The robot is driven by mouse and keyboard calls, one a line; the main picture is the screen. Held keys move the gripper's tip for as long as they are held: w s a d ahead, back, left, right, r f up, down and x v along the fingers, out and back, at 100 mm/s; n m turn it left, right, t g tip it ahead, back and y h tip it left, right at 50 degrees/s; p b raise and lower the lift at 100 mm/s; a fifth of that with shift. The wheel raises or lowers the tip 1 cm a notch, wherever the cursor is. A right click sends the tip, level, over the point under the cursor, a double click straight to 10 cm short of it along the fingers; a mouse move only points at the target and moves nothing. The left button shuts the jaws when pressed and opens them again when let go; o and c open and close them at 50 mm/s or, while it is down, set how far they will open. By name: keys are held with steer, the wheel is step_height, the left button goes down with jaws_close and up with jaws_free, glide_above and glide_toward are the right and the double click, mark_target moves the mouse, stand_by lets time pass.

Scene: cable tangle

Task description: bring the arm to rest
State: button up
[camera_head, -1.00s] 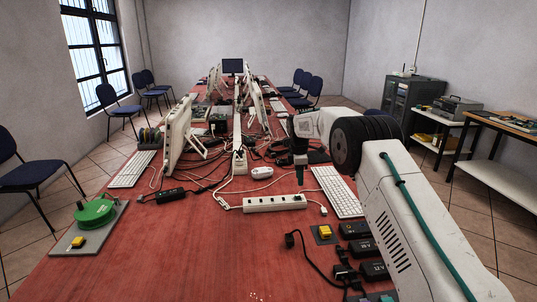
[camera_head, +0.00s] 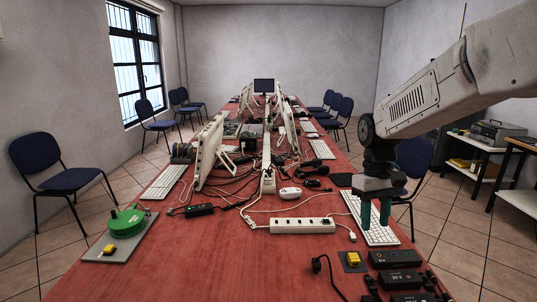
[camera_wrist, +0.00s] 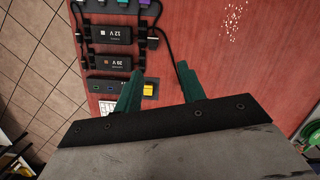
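My arm (camera_head: 425,95) reaches in from the upper right of the head view, raised above the right side of the red table (camera_head: 215,262). My gripper (camera_head: 375,222) hangs from it with its green fingers pointing down, in front of the white keyboard (camera_head: 382,236) in the picture. In the wrist view my gripper (camera_wrist: 159,68) has its two green fingers apart, with nothing between them. The fingers appear clear of the table.
Black power adapters (camera_head: 395,258) and a yellow button (camera_head: 353,258) sit at the table's right front. A white power strip (camera_head: 302,225) and tangled cables lie mid-table. A green reel (camera_head: 126,222) stands at left. The front middle of the table is mostly bare.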

steer(key=s+r+m+t, duration=0.1)
steer(key=s+r, duration=0.1)
steer(key=s, duration=1.2)
steer(key=s+d+r+m+t, duration=0.1)
steer(key=s+r+m+t, duration=0.1)
steer(key=s, duration=1.2)
steer(key=shift+s+r, duration=0.25)
steer(key=shift+r, duration=0.1)
steer(key=shift+d, duration=0.1)
